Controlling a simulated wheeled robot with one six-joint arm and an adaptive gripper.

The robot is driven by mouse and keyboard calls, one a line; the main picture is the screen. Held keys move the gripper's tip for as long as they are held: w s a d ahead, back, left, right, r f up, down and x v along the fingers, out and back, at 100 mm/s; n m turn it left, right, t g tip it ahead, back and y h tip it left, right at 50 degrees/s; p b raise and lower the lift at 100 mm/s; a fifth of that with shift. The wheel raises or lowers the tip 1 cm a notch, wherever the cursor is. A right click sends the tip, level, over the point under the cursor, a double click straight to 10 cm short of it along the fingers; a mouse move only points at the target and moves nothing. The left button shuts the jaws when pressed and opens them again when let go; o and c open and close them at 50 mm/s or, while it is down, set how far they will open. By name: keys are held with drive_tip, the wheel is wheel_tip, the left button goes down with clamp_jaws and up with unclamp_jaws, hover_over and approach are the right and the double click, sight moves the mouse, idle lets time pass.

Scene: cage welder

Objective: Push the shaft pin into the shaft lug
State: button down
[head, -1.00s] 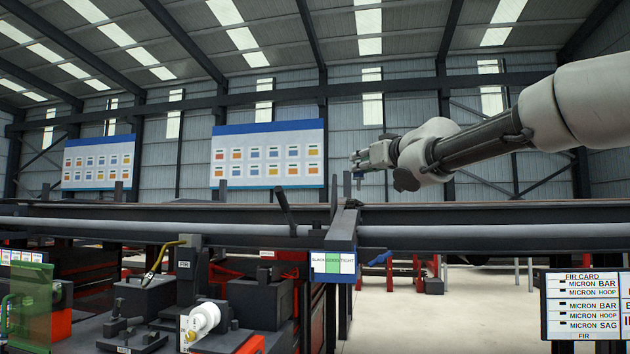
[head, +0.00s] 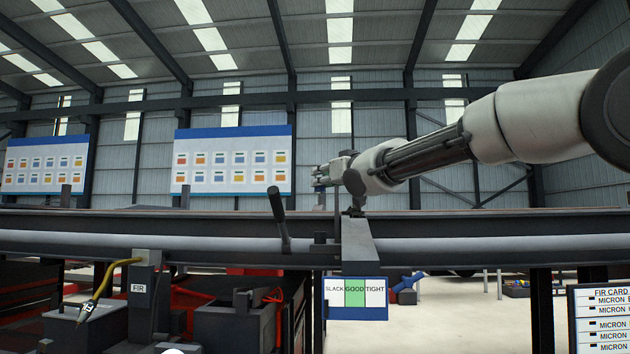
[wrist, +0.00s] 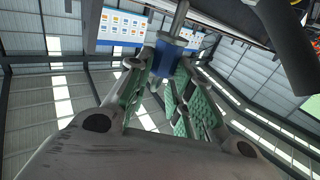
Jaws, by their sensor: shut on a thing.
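My gripper (head: 320,174) reaches in from the right in the head view, above the long dark beam. In the wrist view its green-padded fingers (wrist: 168,62) are shut on the shaft pin (wrist: 175,50), a blue block with a grey metal rod running from it toward the top. I cannot make out the shaft lug for certain. A small dark fitting (head: 353,212) stands on the beam just right of and below my gripper. Whether the pin touches anything is unclear.
A dark beam (head: 150,222) with a pale tube crosses the view. A dark lever (head: 279,218) stands up left of my gripper. A sign reading SLACK, GOOD, TIGHT (head: 355,299) hangs below. Dark machinery fills the lower left.

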sight(320, 202)
drive_tip(key=shift+s, duration=0.1)
idle(0.3)
drive_tip(key=shift+f, duration=2.85)
drive_tip(key=shift+f, duration=1.4)
drive_tip(key=shift+r, duration=1.1)
drive_tip(key=shift+f, duration=1.05)
drive_tip(key=c, duration=1.2)
unclamp_jaws()
drive_tip(key=shift+f, duration=0.1)
drive_tip(key=shift+d, duration=0.1)
drive_tip(key=v, duration=1.2)
